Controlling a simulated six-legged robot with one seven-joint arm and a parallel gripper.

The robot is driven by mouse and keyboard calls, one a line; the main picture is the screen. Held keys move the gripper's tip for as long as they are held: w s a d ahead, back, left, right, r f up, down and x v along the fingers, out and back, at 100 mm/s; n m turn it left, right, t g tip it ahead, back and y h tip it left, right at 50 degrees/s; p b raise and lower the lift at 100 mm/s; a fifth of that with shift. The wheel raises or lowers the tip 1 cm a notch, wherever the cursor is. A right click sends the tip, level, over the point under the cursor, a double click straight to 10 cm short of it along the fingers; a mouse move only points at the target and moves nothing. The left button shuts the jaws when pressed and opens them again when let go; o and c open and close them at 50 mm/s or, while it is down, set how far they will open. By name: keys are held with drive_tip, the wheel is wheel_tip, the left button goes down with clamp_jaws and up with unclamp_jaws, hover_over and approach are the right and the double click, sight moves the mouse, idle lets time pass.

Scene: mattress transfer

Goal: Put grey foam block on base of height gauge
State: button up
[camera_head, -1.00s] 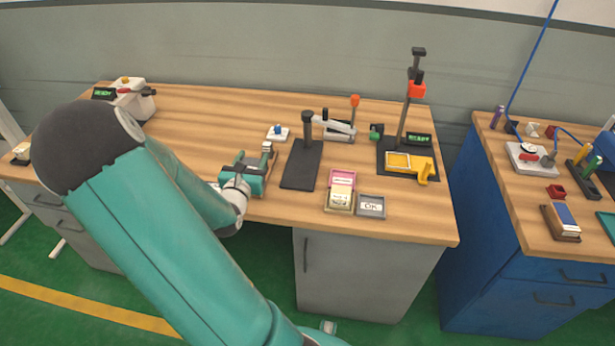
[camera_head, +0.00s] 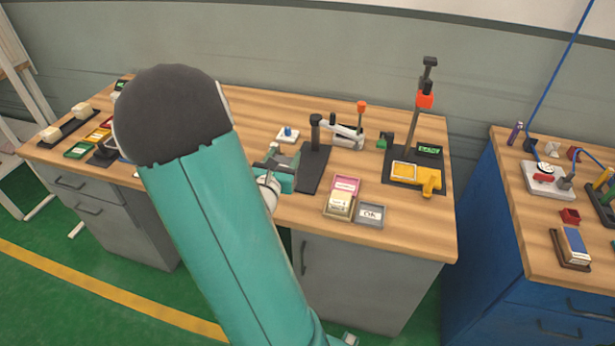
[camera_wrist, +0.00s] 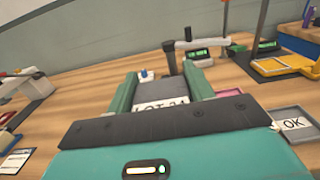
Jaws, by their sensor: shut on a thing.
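The grey foam block (camera_wrist: 172,90), with a white label reading "LOT" and partly hidden digits, sits between the two green fingers of my gripper (camera_wrist: 165,92) in the wrist view. My gripper is shut on it. In the head view my gripper (camera_head: 283,165) is above the bench, left of a short black stand, and my arm hides part of it. The tall post with an orange slider (camera_head: 425,101) looks like the height gauge. Its black base (camera_head: 398,181) is at the right of the bench and carries a yellow tray-like piece (camera_head: 404,170) and a green display.
A short post on a black plate (camera_head: 313,172) and a clamp with an orange knob (camera_head: 361,107) stand between gripper and gauge. A pink-and-cream card box (camera_head: 342,196) and a grey "OK" tray (camera_head: 371,214) lie in front. A blue cabinet (camera_head: 490,240) stands right.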

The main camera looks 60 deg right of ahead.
drive_tip(key=d+f, duration=0.3)
drive_tip(key=d, duration=0.1)
drive_tip(key=d+f, duration=0.2)
drive_tip(key=d, duration=0.2)
drive_tip(key=d+f, duration=0.3)
drive_tip(key=d, duration=0.1)
drive_tip(key=shift+w+d+f, duration=0.25)
drive_tip(key=shift+d+f, duration=0.05)
drive_tip(key=shift+d, duration=0.1)
drive_tip(key=shift+d+f, duration=0.3)
drive_tip(key=shift+f, duration=0.1)
drive_tip(key=shift+w+d+f, duration=0.1)
drive_tip(key=shift+d+f, duration=0.05)
drive_tip(key=shift+f, duration=1.55)
drive_tip(key=shift+f, duration=0.1)
drive_tip(key=o, duration=1)
drive_tip(key=shift+c, duration=0.2)
